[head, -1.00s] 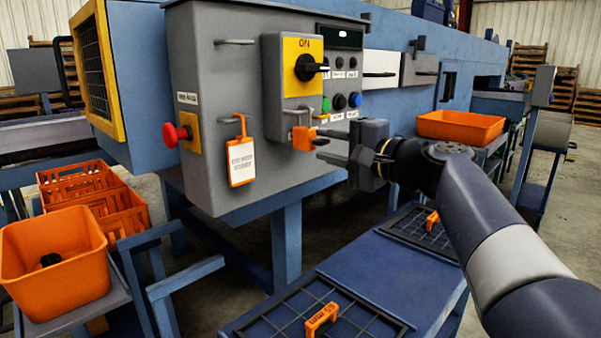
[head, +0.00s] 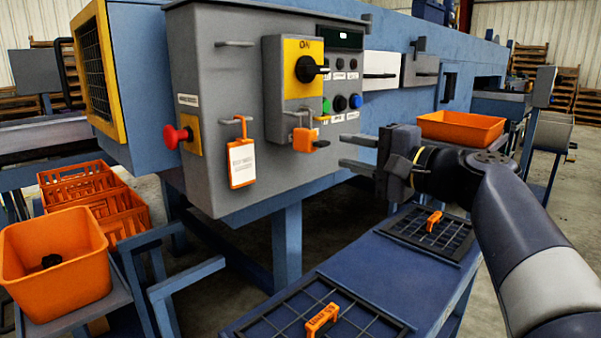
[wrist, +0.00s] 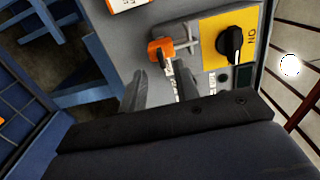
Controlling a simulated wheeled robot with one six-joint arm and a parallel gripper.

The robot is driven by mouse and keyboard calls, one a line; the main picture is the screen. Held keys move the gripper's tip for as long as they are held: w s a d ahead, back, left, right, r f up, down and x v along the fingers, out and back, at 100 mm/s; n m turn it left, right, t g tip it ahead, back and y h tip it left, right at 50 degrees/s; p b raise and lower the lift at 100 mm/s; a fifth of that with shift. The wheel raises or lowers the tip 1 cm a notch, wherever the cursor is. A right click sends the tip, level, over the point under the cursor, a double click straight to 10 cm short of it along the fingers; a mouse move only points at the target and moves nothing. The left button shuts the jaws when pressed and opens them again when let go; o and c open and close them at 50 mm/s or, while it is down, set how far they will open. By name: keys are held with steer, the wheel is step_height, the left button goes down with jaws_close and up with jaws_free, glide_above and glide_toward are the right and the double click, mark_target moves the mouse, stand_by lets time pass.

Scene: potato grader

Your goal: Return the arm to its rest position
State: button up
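My gripper (head: 358,151) stands to the right of the grey control box (head: 222,120), in front of the blue machine. Its two fingers point left and are apart, with nothing between them. An orange padlock (head: 305,139) hangs from the hasp below the black rotary switch (head: 311,68) on its yellow plate; a clear gap separates it from the fingertips. In the wrist view the fingers (wrist: 160,92) show apart, with the orange padlock (wrist: 158,48) beyond them and the switch (wrist: 231,46) at upper right.
An orange tag (head: 241,163) and red stop button (head: 175,136) are on the box's left side. A blue bench (head: 375,270) with black grids and orange pieces lies below my arm. An orange bin (head: 460,127) is behind my gripper. Orange crates stand at left.

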mark_target(324, 146)
steer(key=v, duration=0.5)
steer(key=x, duration=1.1)
steer(key=shift+w+a+b, duration=0.1)
steer(key=shift+a+b, duration=0.15)
steer(key=shift+b, duration=0.05)
steer(key=shift+d+r+m+p, duration=0.15)
steer(key=shift+r+m+p, duration=0.2)
steer(key=shift+p, duration=0.45)
steer(key=shift+m+p, duration=0.35)
steer(key=shift+p, duration=0.05)
steer(key=m+p, duration=0.4)
steer(key=p, duration=0.1)
steer(key=shift+d, duration=0.1)
steer(key=m+p, duration=0.4)
steer(key=p, duration=0.2)
steer(key=shift+r, duration=0.15)
steer(key=m+p, duration=0.4)
steer(key=p, duration=0.2)
steer(key=shift+d, duration=0.1)
steer(key=m+p, duration=0.3)
steer(key=p, duration=0.2)
steer(key=shift+w+d+r, duration=0.1)
steer(key=shift+w, duration=0.05)
steer(key=shift+m+p, duration=0.8)
steer(key=shift+m, duration=0.1)
